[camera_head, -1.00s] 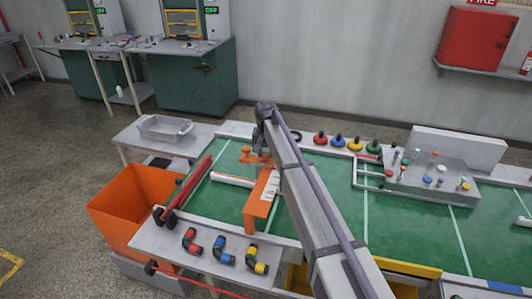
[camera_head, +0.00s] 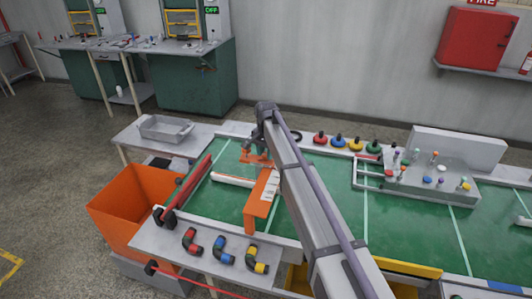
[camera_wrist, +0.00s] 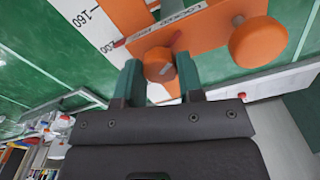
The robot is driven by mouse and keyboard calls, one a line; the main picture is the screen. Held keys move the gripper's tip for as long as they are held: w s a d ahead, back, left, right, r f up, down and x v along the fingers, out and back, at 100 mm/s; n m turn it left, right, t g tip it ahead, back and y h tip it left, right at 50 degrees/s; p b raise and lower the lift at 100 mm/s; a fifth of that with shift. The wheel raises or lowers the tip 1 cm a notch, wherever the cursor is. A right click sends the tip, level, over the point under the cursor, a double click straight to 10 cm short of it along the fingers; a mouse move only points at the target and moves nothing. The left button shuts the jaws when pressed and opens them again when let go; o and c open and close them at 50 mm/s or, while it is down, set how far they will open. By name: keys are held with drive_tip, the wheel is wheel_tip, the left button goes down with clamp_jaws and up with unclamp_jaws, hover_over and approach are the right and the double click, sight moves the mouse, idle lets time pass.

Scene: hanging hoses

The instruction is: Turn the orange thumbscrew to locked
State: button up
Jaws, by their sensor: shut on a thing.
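In the wrist view, the orange thumbscrew (camera_wrist: 158,64) is a round knob between the two green fingers of my gripper (camera_wrist: 160,78), which is shut on it. It sits by an orange plate (camera_wrist: 210,27) with a white label reading "LOCKED". A second, larger orange knob (camera_wrist: 258,42) stands to the right on the same plate. In the head view, my gripper (camera_head: 254,148) is over the orange fixture at the far left part of the green bench; my arm partly covers it, and the thumbscrew is too small to tell there.
A white scale with numbers (camera_wrist: 92,28) lies beside the plate. An orange bracket (camera_head: 260,200) and a white tube (camera_head: 232,181) are close by. Red, blue and yellow elbows (camera_head: 225,250) lie in front; several coloured knobs (camera_head: 338,142) line the back. An orange bin (camera_head: 130,215) stands left.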

sight(266, 154)
drive_tip(key=o, duration=0.9)
wheel_tip(266, 154, up, 11)
drive_tip(key=p, duration=1.1)
drive_tip(key=s+d+n, duration=0.2)
drive_tip(key=s+d, duration=0.6)
drive_tip(key=s, duration=0.4)
drive_tip(key=s+d+n, duration=0.1)
drive_tip(key=s+d, duration=0.7)
drive_tip(key=s, duration=0.4)
drive_tip(key=s+d+f+n+b, duration=0.1)
drive_tip(key=s+d+n, duration=0.1)
drive_tip(key=s+d, duration=0.6)
drive_tip(key=shift+s+n, duration=0.3)
drive_tip(key=shift+s, duration=2.3)
